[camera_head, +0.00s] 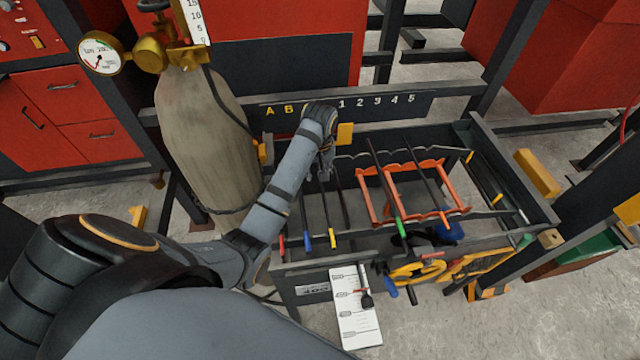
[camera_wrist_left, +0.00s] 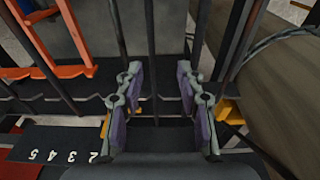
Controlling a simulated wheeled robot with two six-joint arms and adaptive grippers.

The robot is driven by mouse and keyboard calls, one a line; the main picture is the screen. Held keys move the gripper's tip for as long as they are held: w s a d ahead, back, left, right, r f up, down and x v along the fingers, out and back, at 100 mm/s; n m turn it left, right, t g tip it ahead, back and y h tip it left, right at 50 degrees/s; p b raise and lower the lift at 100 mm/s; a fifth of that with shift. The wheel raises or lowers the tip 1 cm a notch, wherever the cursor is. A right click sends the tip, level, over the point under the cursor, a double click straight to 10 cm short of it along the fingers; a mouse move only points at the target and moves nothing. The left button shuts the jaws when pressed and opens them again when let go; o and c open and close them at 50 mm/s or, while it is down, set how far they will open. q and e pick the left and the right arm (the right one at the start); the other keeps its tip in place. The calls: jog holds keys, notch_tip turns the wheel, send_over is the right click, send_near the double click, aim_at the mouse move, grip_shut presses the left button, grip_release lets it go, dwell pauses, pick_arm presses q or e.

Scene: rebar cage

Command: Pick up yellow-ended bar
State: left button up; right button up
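The yellow-ended bar shows its yellow tip (camera_head: 332,238) at the near edge of the rack (camera_head: 290,265). It is the rightmost of three colour-tipped bars at the left, beside a blue tip (camera_head: 307,239) and a red tip (camera_head: 282,244). My left gripper (camera_head: 325,172) is over the far part of these bars, pointing down. In the left wrist view, my left gripper (camera_wrist_left: 160,95) is open, with a dark bar (camera_wrist_left: 151,50) running between its fingers. No coloured tip shows there, so I cannot tell surely which bar this is. My right gripper is out of view.
An orange frame (camera_head: 368,200) stands to the right, with green-tipped (camera_head: 400,228) and orange-tipped (camera_head: 444,218) bars. A gas cylinder (camera_head: 205,135) stands left of my forearm. A lettered and numbered board (camera_head: 430,102) is behind. Other dark bars run close beside the fingers.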

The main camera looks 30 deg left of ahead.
aim_at(321, 184)
pick_arm(q)
jog(key=shift+w+f, duration=0.75)
jog(key=shift+w, duration=0.1)
jog(key=shift+w+f+p, duration=0.2)
jog(key=shift+f+p, duration=0.3)
jog(key=shift+w+f+p, duration=0.2)
jog(key=shift+f+p, duration=0.3)
notch_tip(321, 184, down, 2)
jog(key=shift+s+f, duration=0.15)
jog(key=shift+f, duration=0.35)
grip_shut()
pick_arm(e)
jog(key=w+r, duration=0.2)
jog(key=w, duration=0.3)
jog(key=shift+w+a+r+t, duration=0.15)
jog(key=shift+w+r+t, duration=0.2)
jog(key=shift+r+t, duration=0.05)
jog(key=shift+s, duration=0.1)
pick_arm(q)
jog(key=shift+w+a+r, duration=0.1)
jog(key=shift+w+r, duration=0.05)
jog(key=shift+w, duration=0.05)
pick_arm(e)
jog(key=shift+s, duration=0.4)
